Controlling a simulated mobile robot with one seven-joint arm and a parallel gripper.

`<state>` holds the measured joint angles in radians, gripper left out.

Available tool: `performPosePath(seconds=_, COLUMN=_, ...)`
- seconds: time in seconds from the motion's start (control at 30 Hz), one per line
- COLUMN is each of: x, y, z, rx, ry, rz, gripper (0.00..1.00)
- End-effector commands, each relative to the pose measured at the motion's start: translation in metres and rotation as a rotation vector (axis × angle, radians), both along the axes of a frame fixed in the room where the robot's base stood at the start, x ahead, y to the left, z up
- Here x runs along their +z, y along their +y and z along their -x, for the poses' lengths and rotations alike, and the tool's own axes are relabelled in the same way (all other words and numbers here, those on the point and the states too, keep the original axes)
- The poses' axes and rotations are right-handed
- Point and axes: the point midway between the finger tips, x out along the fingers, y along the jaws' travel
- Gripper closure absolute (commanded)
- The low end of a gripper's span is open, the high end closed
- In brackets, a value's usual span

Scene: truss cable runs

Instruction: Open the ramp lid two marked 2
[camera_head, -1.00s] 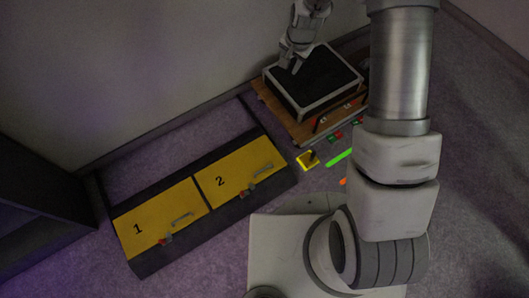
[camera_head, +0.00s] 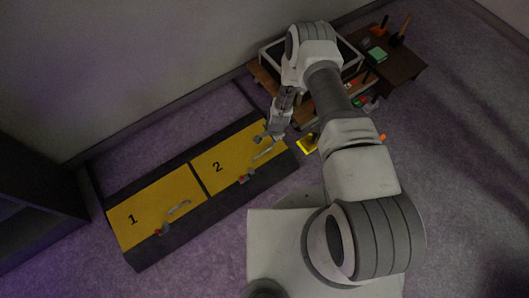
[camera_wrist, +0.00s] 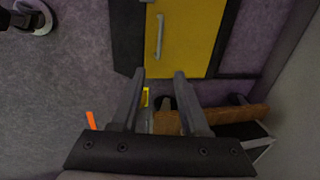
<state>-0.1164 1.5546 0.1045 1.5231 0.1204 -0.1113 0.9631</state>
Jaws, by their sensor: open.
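The yellow lid marked 2 (camera_head: 217,168) lies closed on the right half of the dark ramp box (camera_head: 215,217). Its grey bar handle (camera_head: 263,153) is near the lid's front right, and a small red-and-grey latch (camera_head: 244,178) is at its front edge. My gripper (camera_head: 265,137) is over the right end of lid 2, close to the handle. In the wrist view my gripper (camera_wrist: 157,76) has its two fingers apart with nothing between them. Lid 2 (camera_wrist: 193,40) and its handle (camera_wrist: 160,36) show beyond the fingertips, apart from them.
The yellow lid marked 1 (camera_head: 133,219) lies closed at left, with its own handle (camera_head: 179,207) and latch (camera_head: 162,230). A low wooden stand (camera_head: 264,78) with a dark tray is behind my arm. A small dark table (camera_head: 398,68) with objects stands at back right. A wall runs behind.

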Motion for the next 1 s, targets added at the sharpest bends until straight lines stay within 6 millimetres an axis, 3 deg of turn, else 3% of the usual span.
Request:
performPosePath(seconds=0.17, x=-0.02, y=0.002, z=-0.001, rx=-0.003, ry=0.0, rz=0.0, gripper=0.55)
performPosePath(seconds=0.7, x=-0.133, y=0.015, z=-0.02, rx=0.0, ry=-0.001, rz=-0.001, gripper=0.55)
performPosePath(seconds=1.0, x=-0.168, y=0.019, z=-0.026, rx=-0.001, ry=-0.001, rz=-0.001, gripper=0.55)
